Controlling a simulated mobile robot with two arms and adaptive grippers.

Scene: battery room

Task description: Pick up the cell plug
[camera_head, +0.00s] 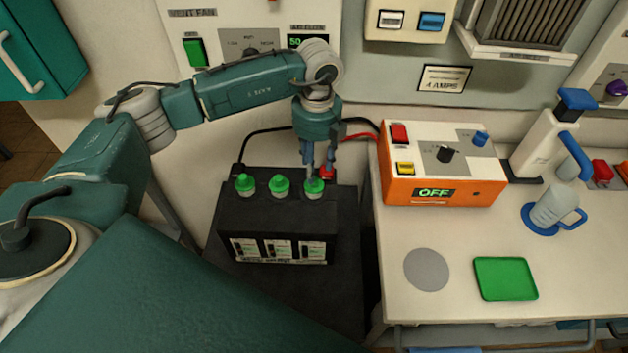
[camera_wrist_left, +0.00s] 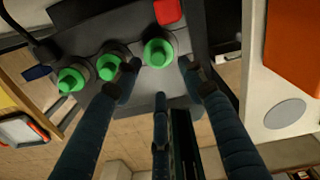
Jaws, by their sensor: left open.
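A black battery (camera_head: 272,215) stands left of the bench with three green cell plugs in a row on its top. The left plug (camera_head: 244,183), the middle plug (camera_head: 279,185) and the right plug (camera_head: 314,185) are all seated upright. My left gripper (camera_head: 317,168) points down over the right plug, partly covering it. In the left wrist view the gripper (camera_wrist_left: 161,74) is open, and the right plug (camera_wrist_left: 158,52) shows between and just beyond the fingertips. I cannot tell whether a finger touches it. My right gripper is not in view.
An orange charger (camera_head: 440,165) reading OFF stands on the bench to the right, near my gripper. A red clamp and cable lie close behind the right plug. A green tray (camera_head: 505,279), grey disc (camera_head: 427,269) and clear jug (camera_head: 553,207) are on the bench.

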